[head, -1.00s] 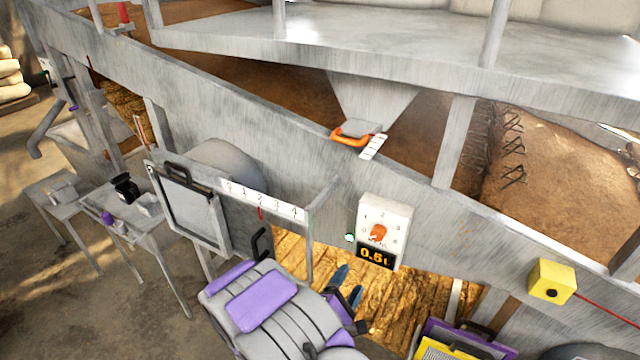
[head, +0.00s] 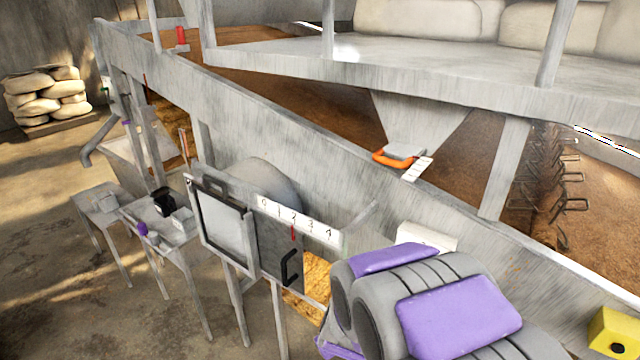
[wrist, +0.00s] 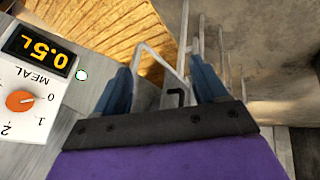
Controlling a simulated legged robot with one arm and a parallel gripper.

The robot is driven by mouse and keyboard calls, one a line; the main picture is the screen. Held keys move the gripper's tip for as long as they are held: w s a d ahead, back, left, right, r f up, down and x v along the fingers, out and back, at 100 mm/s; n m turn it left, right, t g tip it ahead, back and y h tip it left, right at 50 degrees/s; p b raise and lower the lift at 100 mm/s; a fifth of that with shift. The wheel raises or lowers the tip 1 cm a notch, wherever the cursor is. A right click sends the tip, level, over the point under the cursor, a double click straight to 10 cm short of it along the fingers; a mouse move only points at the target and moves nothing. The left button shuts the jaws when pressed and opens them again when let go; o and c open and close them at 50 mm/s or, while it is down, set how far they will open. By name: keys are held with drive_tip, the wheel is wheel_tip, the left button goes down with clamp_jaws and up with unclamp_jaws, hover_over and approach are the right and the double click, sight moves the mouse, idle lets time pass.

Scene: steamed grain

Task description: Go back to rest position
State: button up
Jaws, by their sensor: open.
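My gripper (wrist: 165,90) shows in the wrist view with its two blue fingers apart and nothing held between them. Beyond the fingers are a pale metal frame and a dark handle. In the head view my grey and purple arm fills the lower right and hides the gripper's fingers. The white meal dial box (wrist: 30,95), with an orange knob and a 0.5 L display, is left of the gripper in the wrist view. In the head view only the top of this box (head: 427,238) shows behind my arm.
A framed panel (head: 222,222) and a numbered scale (head: 300,221) stand left of my arm. An orange-handled chute gate (head: 395,158) is above. A yellow button box (head: 615,332) is at the lower right. Small metal tables (head: 165,225) stand left, with open floor in front.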

drive_tip(key=s+d+r+m+g+b, duration=0.2)
drive_tip(key=s+d, duration=0.1)
drive_tip(key=s, duration=0.7)
drive_tip(key=s+d+r+m+g+b, duration=0.1)
drive_tip(key=s+d+r+m+g, duration=0.1)
drive_tip(key=s, duration=0.8)
drive_tip(key=s+d+r+m+g+b, duration=0.2)
drive_tip(key=s+d+r+g, duration=0.1)
drive_tip(key=s, duration=0.7)
drive_tip(key=shift+d+r+g+b, duration=0.35)
drive_tip(key=shift+d+r, duration=0.25)
drive_tip(key=shift+d, duration=0.65)
